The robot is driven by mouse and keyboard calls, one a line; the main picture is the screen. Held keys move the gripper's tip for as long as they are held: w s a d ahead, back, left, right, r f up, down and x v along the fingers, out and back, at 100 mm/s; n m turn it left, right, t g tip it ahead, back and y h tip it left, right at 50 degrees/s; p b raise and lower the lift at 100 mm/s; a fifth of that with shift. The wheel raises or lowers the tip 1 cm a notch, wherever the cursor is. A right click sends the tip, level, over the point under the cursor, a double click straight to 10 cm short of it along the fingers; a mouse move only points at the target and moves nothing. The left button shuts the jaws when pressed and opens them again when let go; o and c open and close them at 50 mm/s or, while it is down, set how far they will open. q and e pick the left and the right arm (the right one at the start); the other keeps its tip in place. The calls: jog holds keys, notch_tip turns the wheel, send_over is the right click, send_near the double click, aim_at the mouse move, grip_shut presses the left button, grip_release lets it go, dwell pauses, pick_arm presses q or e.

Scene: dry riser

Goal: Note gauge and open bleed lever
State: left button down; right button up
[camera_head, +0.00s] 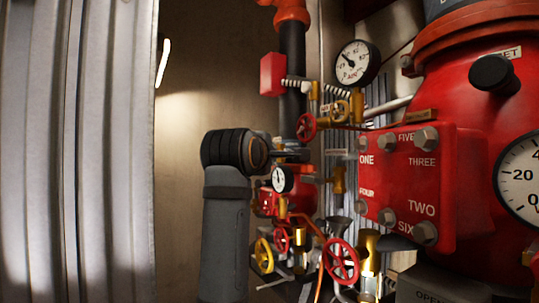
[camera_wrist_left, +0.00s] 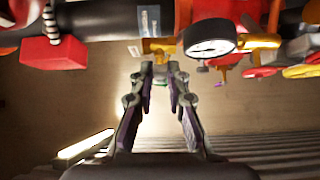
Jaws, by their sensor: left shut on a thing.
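A small white-faced gauge (camera_head: 283,180) hangs on the pipework just below my left gripper (camera_head: 289,151). Its dial also shows in the left wrist view (camera_wrist_left: 208,47), to the right of the fingertips. In the wrist view the left gripper (camera_wrist_left: 160,76) has its fingertips shut on a small part beneath a brass fitting (camera_wrist_left: 156,46). This part is most likely the bleed lever, but the fingers largely hide it. My left arm stands in front of the wall in the head view, its wrist turned toward the pipes. My right gripper is not in view.
A larger gauge (camera_head: 357,63) and a red box (camera_head: 272,74) sit above. Red handwheels (camera_head: 341,262) and a yellow handwheel (camera_head: 263,255) crowd below. A red valve body (camera_head: 470,130) with a bolted plate fills the right. Corrugated metal (camera_head: 80,150) stands at left.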

pick_arm(q)
jog(key=shift+w+a+f+m+t+h+b, duration=0.15)
jog(key=shift+f+m+t+h+b, duration=0.45)
jog(key=shift+m+b, duration=0.7)
jog(key=shift+w+f+m+t+h+b, duration=0.2)
jog(key=shift+f+m+t+h+b, duration=0.35)
jog(key=shift+b, duration=1.15)
jog(key=shift+w+a+f+m+t+h+b, duration=0.15)
jog(key=shift+f+m+t+h+b, duration=0.2)
jog(key=shift+f+m+t+b, duration=0.75)
jog(key=shift+r+m+b, duration=0.35)
jog(key=shift+r+b, duration=0.1)
jog(key=c, duration=1.7)
grip_release()
jog(key=o, duration=0.4)
jog(key=shift+s+r, duration=0.2)
